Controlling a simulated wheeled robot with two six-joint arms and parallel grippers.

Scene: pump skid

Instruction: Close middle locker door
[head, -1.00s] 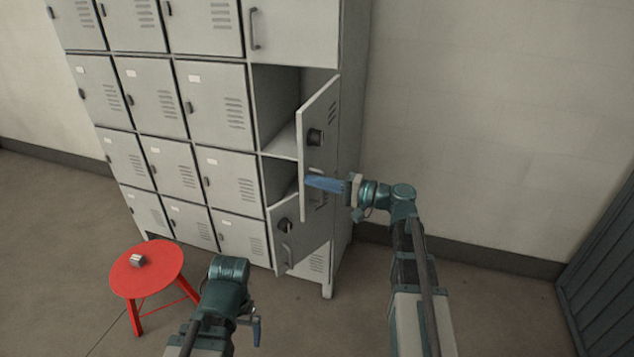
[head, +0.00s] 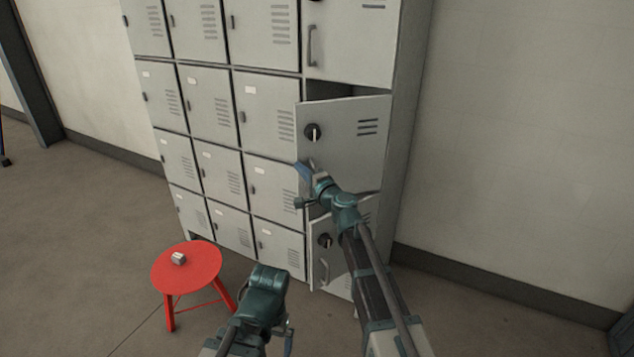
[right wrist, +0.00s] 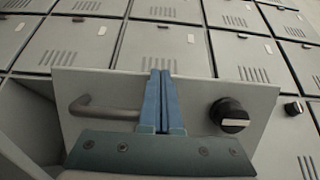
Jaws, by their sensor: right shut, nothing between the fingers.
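The middle locker door (head: 345,148) is a grey panel with a black knob (head: 313,132) and vent slots. It stands partly open, with a dark gap above its top edge. My right gripper (head: 303,171) is at the door's lower left corner area, its blue fingers shut and empty. In the right wrist view the shut fingers (right wrist: 160,98) lie in front of the door panel (right wrist: 190,92), between its bar handle (right wrist: 100,108) and knob (right wrist: 230,115). I cannot tell whether they touch it. My left gripper (head: 289,339) is low, mostly hidden by its wrist.
A lower door (head: 340,245) in the same column also stands ajar, beside my right arm. The door above (head: 345,45) is shut. A red stool (head: 187,268) with a small metal object (head: 179,258) stands left on the floor. Open floor lies at the left.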

